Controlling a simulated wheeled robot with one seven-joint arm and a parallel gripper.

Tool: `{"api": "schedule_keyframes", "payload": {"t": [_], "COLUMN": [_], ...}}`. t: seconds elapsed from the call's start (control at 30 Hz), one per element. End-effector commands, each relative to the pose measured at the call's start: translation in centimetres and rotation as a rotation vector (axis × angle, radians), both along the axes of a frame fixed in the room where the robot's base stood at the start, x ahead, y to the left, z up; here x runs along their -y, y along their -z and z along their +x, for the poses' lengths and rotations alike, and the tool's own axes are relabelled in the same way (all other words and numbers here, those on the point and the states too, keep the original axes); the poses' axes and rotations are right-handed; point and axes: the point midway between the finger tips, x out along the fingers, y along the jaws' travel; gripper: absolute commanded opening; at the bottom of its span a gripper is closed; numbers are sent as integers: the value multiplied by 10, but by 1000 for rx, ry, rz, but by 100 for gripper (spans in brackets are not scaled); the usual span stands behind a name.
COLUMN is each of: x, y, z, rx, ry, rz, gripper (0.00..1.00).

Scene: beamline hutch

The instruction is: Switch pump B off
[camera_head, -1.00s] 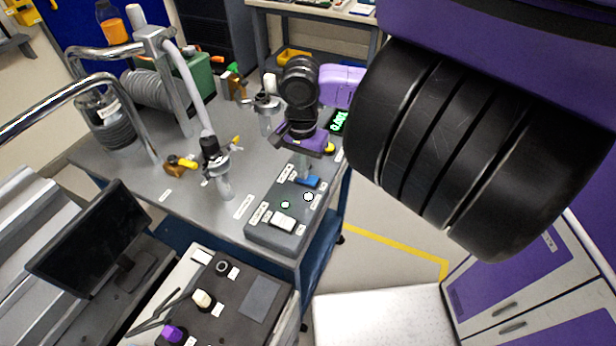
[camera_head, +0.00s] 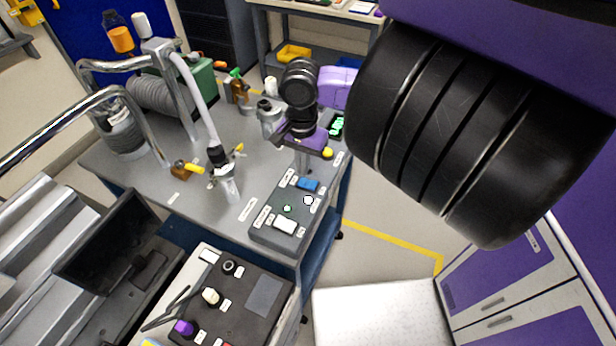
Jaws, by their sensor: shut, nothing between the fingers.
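A grey switch box (camera_head: 264,239) sits at the front right corner of the grey bench. It carries a blue rocker switch (camera_head: 308,185) towards its back and a white rocker switch (camera_head: 284,226) towards its front. Between them are a green lamp (camera_head: 287,208) and a whitish round lamp (camera_head: 308,200). The labels are too small to read, so I cannot tell which switch is pump B's. My gripper (camera_head: 304,171) is shut and empty, pointing down just behind the blue switch. A small gap seems to show between them; contact is unclear.
A metal fitting with a hose (camera_head: 222,170) stands left of the box. A black panel with knobs (camera_head: 262,296) lies in front.

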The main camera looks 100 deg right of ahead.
Motion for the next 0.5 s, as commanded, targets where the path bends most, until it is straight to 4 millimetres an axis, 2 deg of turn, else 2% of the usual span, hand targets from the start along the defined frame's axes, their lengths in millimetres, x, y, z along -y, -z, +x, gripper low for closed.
{"api": "schedule_keyframes", "payload": {"t": [0.5], "x": [0], "y": [-30], "z": [0], "rx": [1], "ry": [-1], "rz": [0], "gripper": [0]}}
